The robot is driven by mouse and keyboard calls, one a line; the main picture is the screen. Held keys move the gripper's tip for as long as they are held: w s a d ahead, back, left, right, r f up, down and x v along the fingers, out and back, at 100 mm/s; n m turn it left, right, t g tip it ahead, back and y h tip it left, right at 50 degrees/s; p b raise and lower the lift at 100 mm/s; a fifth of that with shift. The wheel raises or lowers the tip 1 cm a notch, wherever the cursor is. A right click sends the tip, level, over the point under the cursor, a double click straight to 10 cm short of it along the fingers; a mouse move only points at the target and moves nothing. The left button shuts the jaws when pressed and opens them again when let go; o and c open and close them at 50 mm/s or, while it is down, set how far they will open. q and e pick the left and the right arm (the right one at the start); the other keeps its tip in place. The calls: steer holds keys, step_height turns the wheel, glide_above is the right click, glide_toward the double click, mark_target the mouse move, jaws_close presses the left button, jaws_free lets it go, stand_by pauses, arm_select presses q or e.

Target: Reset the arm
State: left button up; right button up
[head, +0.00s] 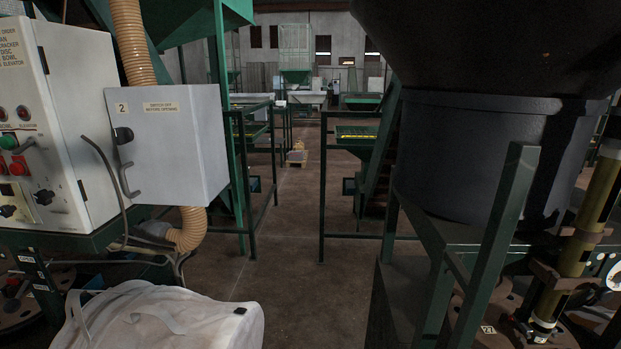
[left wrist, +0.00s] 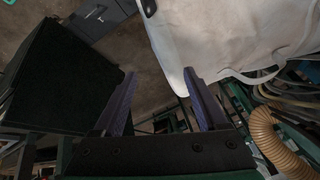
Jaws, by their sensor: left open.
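My left gripper (left wrist: 160,100) shows in the left wrist view with its two dark fingers spread apart and nothing between them. The right fingertip is close to the edge of a white bulk bag (left wrist: 225,40); I cannot tell whether they touch. In the head view the white bag (head: 165,320) is at the bottom left, with pale straps on top. Neither gripper shows in the head view.
A grey switch box (head: 170,145) and a control panel (head: 50,120) with buttons stand at the left, with a corrugated hose (head: 132,45). A large dark vessel (head: 480,150) on a green frame stands at the right. The floor (head: 285,250) between is open.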

arm_select(q)
steer(key=s+d+f+n+g, duration=0.2)
steer(key=s+d+f, duration=0.25)
steer(key=d, duration=0.25)
steer(key=s+f+g, duration=0.1)
steer(key=s+f, duration=0.2)
steer(key=f, duration=2)
steer(key=s+a+f+g, duration=0.1)
steer(key=s+a+f, duration=0.1)
steer(key=s+f, duration=1.2)
steer(key=s, duration=0.3)
steer(key=shift+a+g, duration=0.3)
